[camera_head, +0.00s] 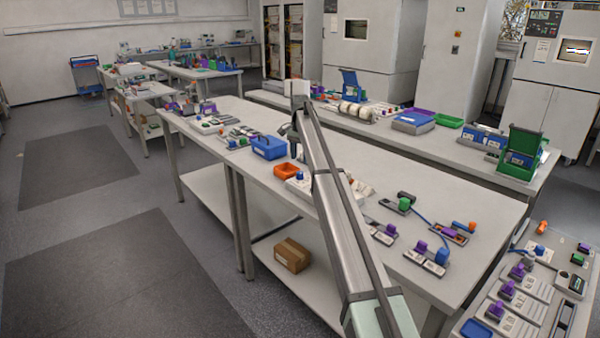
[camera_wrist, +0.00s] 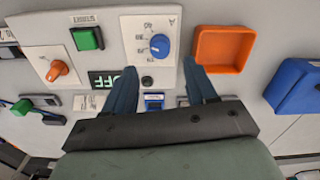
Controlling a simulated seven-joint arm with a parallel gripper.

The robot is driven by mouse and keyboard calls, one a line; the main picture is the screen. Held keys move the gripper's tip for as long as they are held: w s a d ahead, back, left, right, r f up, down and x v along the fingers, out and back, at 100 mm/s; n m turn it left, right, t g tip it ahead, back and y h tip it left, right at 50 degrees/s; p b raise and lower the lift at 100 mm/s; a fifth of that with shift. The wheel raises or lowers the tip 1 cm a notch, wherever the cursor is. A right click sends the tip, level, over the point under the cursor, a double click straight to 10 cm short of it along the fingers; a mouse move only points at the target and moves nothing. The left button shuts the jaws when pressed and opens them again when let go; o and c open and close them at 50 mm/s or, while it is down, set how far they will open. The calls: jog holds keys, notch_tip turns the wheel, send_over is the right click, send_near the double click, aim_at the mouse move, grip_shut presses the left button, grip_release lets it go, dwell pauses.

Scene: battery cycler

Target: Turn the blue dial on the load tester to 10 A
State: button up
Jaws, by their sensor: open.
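The blue dial (camera_wrist: 160,45) sits on a white panel (camera_wrist: 133,28) at the upper middle of the wrist view. Printed scale marks and an "A" surround it, appearing turned over and too small to read surely. A small light mark shows on the dial's left side; its exact setting is unclear. A dark display (camera_wrist: 112,79) with light characters lies below left of the dial. My gripper (camera_wrist: 160,70) is open and empty, its two dark blue fingers spread either side below the dial, apart from it. In the head view my arm hides most of the tester.
An orange tray (camera_wrist: 222,50) stands right of the panel, with a blue bin (camera_wrist: 298,88) beyond. Left are an orange knob (camera_wrist: 57,70) and a green switch (camera_wrist: 87,38). A black button (camera_wrist: 147,81) is below the dial. The bench (camera_head: 450,190) holds other small devices.

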aim_at(300, 172)
notch_tip(300, 172, down, 8)
jog(key=shift+r, duration=0.25)
jog(key=c, duration=1.1)
